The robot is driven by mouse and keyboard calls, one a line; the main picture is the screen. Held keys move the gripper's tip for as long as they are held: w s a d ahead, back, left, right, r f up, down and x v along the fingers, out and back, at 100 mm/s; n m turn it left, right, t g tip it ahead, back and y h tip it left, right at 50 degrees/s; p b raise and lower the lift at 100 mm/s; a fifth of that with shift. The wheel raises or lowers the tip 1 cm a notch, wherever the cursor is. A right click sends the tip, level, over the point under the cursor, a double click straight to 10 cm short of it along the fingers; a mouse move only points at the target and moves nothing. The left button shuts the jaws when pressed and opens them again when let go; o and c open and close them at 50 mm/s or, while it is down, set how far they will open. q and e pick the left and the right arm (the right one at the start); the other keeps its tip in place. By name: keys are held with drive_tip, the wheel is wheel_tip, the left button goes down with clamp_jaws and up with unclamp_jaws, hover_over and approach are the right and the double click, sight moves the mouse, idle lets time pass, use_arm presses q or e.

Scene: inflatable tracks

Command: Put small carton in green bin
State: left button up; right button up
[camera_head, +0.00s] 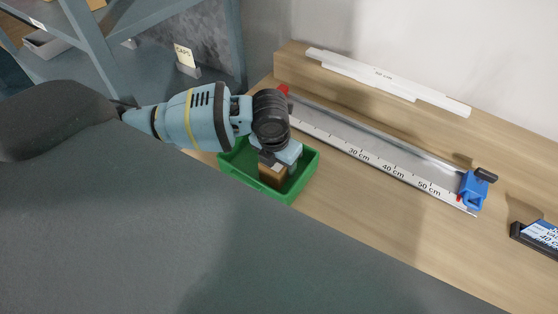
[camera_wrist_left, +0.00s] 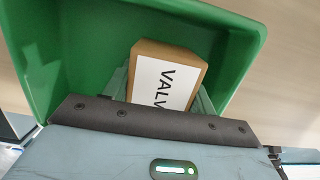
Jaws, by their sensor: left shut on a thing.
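The small carton (camera_head: 272,174) is a brown box, held low over or inside the green bin (camera_head: 304,176). In the left wrist view the carton (camera_wrist_left: 166,76) shows a white label reading "VALV", partly cut off by my gripper. My left gripper (camera_head: 276,163) is shut on the carton, with a finger on each side of it. The green bin's walls (camera_wrist_left: 226,22) surround the carton in the left wrist view. I cannot tell whether the carton touches the bin floor. My right gripper is not in view.
A metal track with a centimetre scale (camera_head: 375,157) and a blue clamp (camera_head: 473,188) lies right of the bin. A white bar (camera_head: 388,80) rests on the ledge behind. A dark labelled box (camera_head: 537,238) is at far right. Blue-grey shelving (camera_head: 160,50) stands at left.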

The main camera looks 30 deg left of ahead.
use_arm(q)
drive_tip(key=o, duration=1.2)
drive_tip(key=shift+c, duration=0.2)
drive_tip(key=r, duration=0.4)
drive_tip(key=s+r, duration=0.1)
drive_tip(key=r, duration=0.3)
drive_tip(key=s+r, duration=0.1)
drive_tip(key=r, duration=0.3)
drive_tip(key=shift+r, duration=0.1)
